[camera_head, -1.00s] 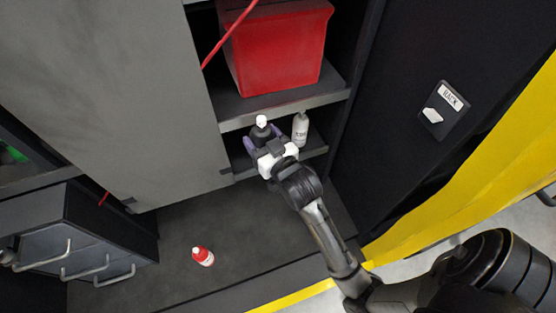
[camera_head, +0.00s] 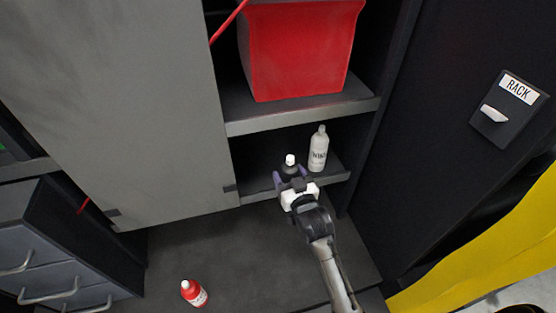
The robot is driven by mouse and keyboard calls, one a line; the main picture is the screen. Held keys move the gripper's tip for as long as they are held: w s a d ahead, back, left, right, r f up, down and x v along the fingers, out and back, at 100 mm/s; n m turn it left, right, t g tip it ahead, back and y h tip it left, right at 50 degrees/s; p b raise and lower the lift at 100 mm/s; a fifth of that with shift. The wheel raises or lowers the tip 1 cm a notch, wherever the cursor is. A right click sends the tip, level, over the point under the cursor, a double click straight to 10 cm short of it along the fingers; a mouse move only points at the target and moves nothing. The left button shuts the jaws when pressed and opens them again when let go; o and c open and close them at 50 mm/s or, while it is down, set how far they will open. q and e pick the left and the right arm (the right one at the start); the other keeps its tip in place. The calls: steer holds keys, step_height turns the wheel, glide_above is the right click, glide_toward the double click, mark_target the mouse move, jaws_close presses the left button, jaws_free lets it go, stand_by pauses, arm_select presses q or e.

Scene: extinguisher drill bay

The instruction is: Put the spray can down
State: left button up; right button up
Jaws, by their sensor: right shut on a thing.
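A dark spray can with a white cap (camera_head: 290,160) is between the fingers of my right gripper (camera_head: 291,178), which is shut on it. The gripper and can are at the front of the lower shelf (camera_head: 262,193), to the left of a white bottle (camera_head: 318,150) with dark lettering. The can looks upright and apart from the bottle. Its lower part is hidden by the gripper, so I cannot tell whether it touches the shelf. My left gripper is not in view.
A red bin (camera_head: 300,50) fills the shelf above. A grey cabinet panel (camera_head: 110,90) borders the opening on the left. A RACK sign (camera_head: 510,105) is at right.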

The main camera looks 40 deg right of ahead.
steer(key=w+d+f+b, duration=0.1)
steer(key=w+d, duration=0.1)
steer(key=w, duration=0.4)
steer(key=w+d+f+b, duration=0.2)
steer(key=w, duration=0.4)
steer(key=shift+w+d+f, duration=0.15)
steer(key=shift+w+d, duration=0.1)
steer(key=shift+f, duration=0.2)
steer(key=o, duration=1.3)
